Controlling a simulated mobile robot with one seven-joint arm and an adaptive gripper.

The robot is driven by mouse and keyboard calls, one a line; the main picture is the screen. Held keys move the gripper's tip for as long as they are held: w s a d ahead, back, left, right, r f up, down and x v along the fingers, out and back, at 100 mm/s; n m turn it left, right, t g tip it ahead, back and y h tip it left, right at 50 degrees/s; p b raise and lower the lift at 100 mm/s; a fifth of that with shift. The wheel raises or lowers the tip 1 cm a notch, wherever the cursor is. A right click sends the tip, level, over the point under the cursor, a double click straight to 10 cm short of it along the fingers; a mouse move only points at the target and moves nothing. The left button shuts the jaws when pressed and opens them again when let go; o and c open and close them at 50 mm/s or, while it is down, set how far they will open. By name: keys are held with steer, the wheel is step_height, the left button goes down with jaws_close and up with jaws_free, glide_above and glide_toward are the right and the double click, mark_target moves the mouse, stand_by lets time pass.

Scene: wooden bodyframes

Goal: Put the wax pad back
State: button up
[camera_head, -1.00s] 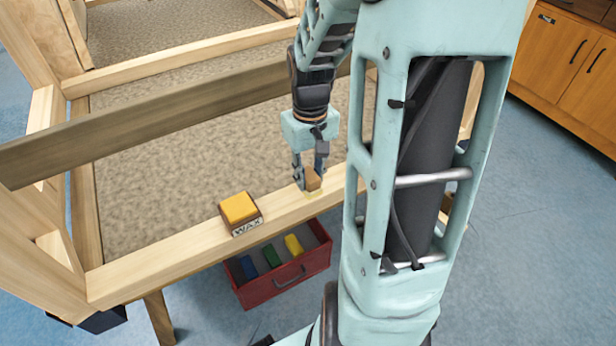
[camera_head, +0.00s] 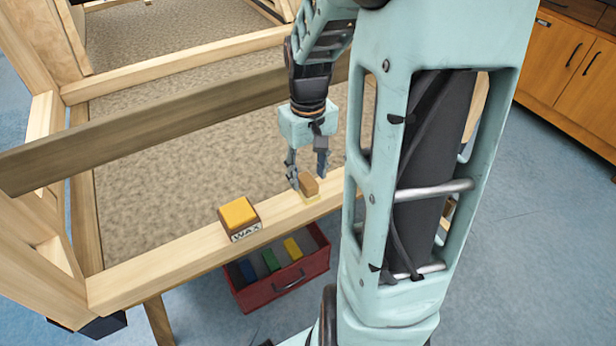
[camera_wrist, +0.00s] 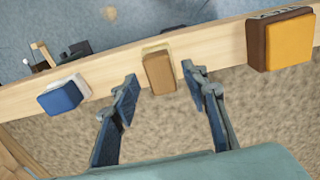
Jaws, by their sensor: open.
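A small brown block with a pale yellow face (camera_head: 309,184) sits on the light wooden beam (camera_head: 180,260); it also shows in the wrist view (camera_wrist: 160,74). A square brown block with a yellow-orange top and the label WAX (camera_head: 240,214) sits on the same beam to its left; in the wrist view it is at the upper right (camera_wrist: 290,40). My gripper (camera_head: 307,172) is open just above the small brown block. In the wrist view my fingertips (camera_wrist: 160,78) are on either side of that block, with gaps between.
A blue-and-white block (camera_wrist: 62,94) stands on the beam in the wrist view; my arm hides it in the head view. An open red drawer (camera_head: 270,293) with blue, green and yellow items is below the beam. A darker rail (camera_head: 150,125) crosses behind.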

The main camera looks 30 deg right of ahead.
mark_target(308, 180)
step_height(308, 180, up, 9)
steer(key=p, duration=0.2)
steer(key=shift+r, duration=0.2)
